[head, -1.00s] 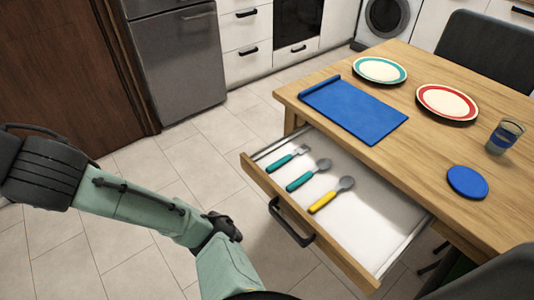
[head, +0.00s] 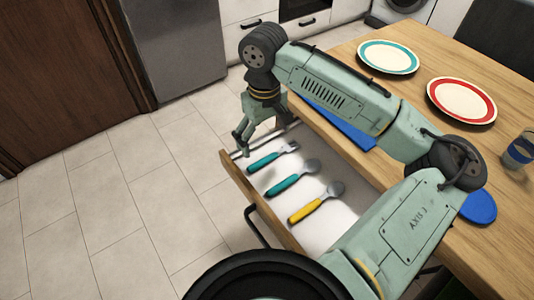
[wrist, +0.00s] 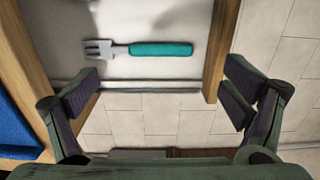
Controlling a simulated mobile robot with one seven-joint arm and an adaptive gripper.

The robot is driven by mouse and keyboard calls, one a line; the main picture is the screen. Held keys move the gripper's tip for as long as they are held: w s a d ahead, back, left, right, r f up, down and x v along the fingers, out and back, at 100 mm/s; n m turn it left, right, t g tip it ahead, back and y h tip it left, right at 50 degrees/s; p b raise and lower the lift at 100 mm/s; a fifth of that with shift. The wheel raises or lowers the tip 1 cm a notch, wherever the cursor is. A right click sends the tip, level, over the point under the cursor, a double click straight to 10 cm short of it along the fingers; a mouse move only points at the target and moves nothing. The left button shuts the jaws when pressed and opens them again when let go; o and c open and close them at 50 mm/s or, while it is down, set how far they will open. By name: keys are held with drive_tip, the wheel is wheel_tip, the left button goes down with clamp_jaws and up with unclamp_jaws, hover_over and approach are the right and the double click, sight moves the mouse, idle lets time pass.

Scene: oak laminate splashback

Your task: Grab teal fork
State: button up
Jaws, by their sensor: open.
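The teal fork (head: 270,158) has a teal handle and grey tines and lies in the open drawer, at its far end. In the wrist view the fork (wrist: 150,49) lies crosswise, handle to the right, ahead of the fingertips and between their lines. My gripper (head: 242,145) is above the far left corner of the drawer, beside the fork. In the wrist view my gripper (wrist: 158,95) is open with nothing between its fingers. It is apart from the fork.
The drawer (head: 262,207) also holds a teal spoon (head: 290,180) and a yellow spoon (head: 315,203). The wooden table (head: 423,72) carries a blue mat (head: 345,130), a teal-rimmed plate (head: 388,57), a red-rimmed plate (head: 461,101), a cup (head: 519,151) and a blue disc (head: 480,208). Tiled floor is clear at left.

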sight(265, 162)
wheel_tip(265, 162, down, 9)
drive_tip(key=shift+a+f+p, duration=0.1)
drive_tip(key=shift+f+p, duration=0.1)
drive_tip(key=shift+p, duration=0.5)
drive_tip(key=c, duration=0.9)
